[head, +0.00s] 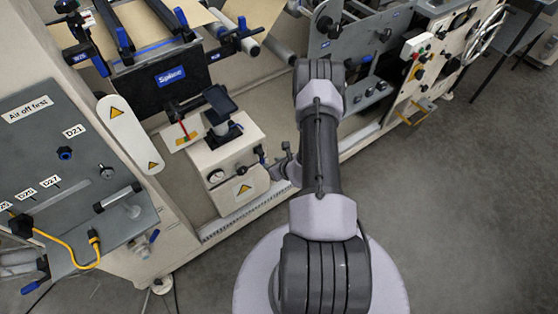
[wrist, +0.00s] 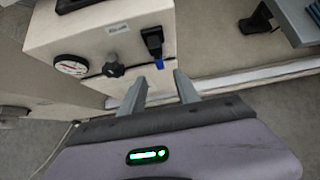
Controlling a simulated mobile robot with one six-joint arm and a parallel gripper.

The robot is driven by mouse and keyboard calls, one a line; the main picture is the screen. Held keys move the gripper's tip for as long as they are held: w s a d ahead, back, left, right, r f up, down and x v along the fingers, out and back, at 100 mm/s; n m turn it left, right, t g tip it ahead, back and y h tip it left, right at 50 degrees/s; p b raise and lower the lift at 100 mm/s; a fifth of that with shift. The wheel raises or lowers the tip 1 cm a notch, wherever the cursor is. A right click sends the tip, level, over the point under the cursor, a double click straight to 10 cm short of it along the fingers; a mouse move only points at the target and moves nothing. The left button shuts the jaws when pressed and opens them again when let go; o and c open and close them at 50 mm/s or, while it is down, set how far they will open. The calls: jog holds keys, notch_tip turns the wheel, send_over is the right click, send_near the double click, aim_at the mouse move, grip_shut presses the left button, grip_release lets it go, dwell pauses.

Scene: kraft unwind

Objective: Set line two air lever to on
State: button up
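A black valve (wrist: 153,42) with a small blue-tipped lever (wrist: 159,63) sits on the front of a beige box (wrist: 85,35). The lever tip points down; a small label above is too blurred to read, so I cannot confirm that this is line two. My gripper (wrist: 160,88) is open and empty, its two fingers just below the lever and apart from it.
A round gauge (wrist: 71,65) and a black knob (wrist: 113,69) are left of the valve. A grey panel (head: 60,130) labelled "Air off first" stands at far left, with a yellow cable (head: 75,257). Machine panels (head: 425,55) rise behind right; the floor (head: 460,200) at right is clear.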

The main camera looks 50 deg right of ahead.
jog(key=p+v, duration=0.1)
jog(key=v, duration=0.6)
jog(key=shift+p, duration=0.3)
